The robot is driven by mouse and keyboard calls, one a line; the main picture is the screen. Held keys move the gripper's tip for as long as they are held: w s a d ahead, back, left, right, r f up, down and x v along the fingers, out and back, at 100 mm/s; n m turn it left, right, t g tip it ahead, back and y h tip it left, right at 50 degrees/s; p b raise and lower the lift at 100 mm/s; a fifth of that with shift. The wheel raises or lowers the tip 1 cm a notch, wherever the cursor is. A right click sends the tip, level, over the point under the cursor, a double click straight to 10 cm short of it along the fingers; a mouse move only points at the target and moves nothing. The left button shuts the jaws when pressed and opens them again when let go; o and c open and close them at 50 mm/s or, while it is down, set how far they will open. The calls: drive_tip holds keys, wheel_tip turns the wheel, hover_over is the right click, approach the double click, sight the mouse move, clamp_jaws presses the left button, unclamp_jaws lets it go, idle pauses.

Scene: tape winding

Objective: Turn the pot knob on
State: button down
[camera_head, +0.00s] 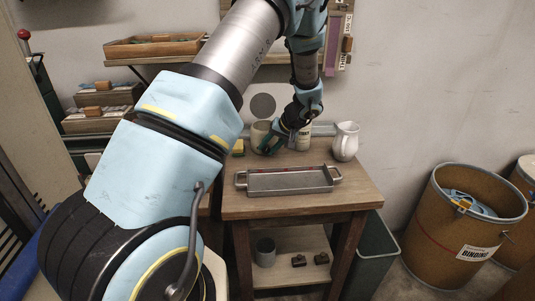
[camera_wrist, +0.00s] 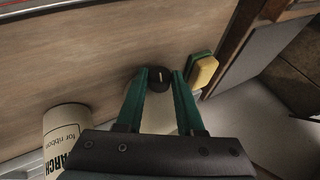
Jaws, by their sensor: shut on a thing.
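The pot (camera_head: 260,132) is a beige round vessel at the back left of the small wooden table. In the wrist view its pale body (camera_wrist: 158,117) shows between my fingers. The knob (camera_wrist: 159,79) is small, round and dark, with a short white mark that points roughly along the fingers. My gripper (camera_wrist: 161,75) has one green finger on each side of the knob and is shut on it. In the head view my gripper (camera_head: 270,144) is low at the pot's front, and the knob cannot be made out there.
A lettered tin (camera_head: 304,140) stands right of the pot, with a white pitcher (camera_head: 345,141) further right. A yellow and green sponge (camera_head: 238,147) lies left of the pot. A metal tray (camera_head: 290,180) lies in front. The table's (camera_head: 359,193) front right corner is clear.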

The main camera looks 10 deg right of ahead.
drive_tip(key=y+b, duration=0.1)
drive_tip(key=f+y+b, duration=0.1)
drive_tip(key=y+b, duration=0.1)
drive_tip(key=shift+d+m+t, duration=0.3)
drive_tip(key=shift+d+m, duration=0.05)
drive_tip(key=shift+m, duration=0.05)
drive_tip(key=shift+d+m+y+b, duration=0.1)
drive_tip(key=shift+m+y+b, duration=0.3)
drive_tip(key=shift+y+b, duration=1)
drive_tip(key=shift+r+t, duration=0.1)
drive_tip(key=shift+t, duration=0.2)
drive_tip(key=c, duration=0.5)
unclamp_jaws()
